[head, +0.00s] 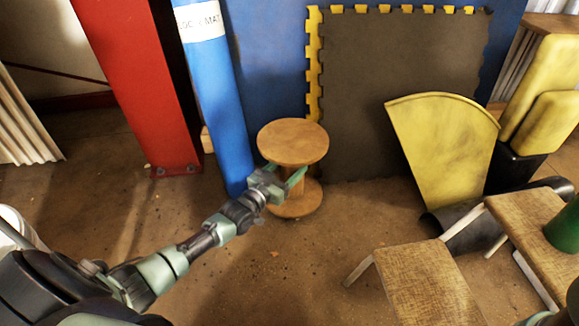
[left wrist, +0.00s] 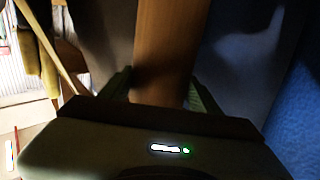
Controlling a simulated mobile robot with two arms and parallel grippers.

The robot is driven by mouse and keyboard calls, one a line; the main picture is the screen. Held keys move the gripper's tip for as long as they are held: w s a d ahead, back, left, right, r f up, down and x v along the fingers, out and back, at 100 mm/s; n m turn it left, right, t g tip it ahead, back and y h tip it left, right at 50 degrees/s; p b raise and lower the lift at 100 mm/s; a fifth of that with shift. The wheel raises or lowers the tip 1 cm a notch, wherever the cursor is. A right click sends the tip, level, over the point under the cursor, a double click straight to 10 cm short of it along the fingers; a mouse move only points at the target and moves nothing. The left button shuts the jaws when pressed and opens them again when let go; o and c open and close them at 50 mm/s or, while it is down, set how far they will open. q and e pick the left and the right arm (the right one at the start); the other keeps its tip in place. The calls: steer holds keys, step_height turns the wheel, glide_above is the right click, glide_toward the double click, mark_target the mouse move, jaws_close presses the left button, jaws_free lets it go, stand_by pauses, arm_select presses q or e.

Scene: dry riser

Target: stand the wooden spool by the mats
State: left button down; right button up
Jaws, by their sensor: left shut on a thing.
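The wooden spool (head: 293,141) is upright in the head view, its lower disc at floor level; I cannot tell whether it bears fully on the floor. It is just in front of the dark mat with yellow toothed edges (head: 400,75) and the blue mat behind (head: 268,60). A rolled blue mat (head: 222,110) leans at its left. My left gripper (head: 284,181) is shut on the spool's core below the top disc. In the left wrist view the core (left wrist: 165,50) is between the green fingers (left wrist: 160,88). My right gripper is not in view.
A red post (head: 138,80) stands at the left. A yellow fan-shaped panel (head: 445,145) and yellow-padded pieces (head: 545,85) are at the right. Woven-seat stools (head: 425,285) fill the front right. The floor (head: 270,265) in front of the spool is mostly clear.

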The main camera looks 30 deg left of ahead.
mark_target(285, 173)
arm_select(q)
steer(key=shift+f, duration=0.15)
steer(key=shift+f+b, duration=0.5)
steer(key=shift+b, duration=0.05)
stand_by(0.5)
steer(key=shift+c, duration=1.4)
jaws_free()
steer(key=shift+f, duration=0.35)
steer(key=shift+s+r+p, duration=0.15)
steer(key=shift+s+p, duration=0.25)
steer(key=s+p, duration=0.1)
steer(key=s, duration=0.1)
steer(key=s+p, duration=0.2)
steer(key=s+a+p, duration=0.1)
steer(key=s, duration=0.1)
steer(key=shift+r, duration=0.2)
steer(key=shift+s+f+p, duration=0.1)
steer(key=shift+s+p, duration=0.2)
steer(key=shift+s, duration=0.15)
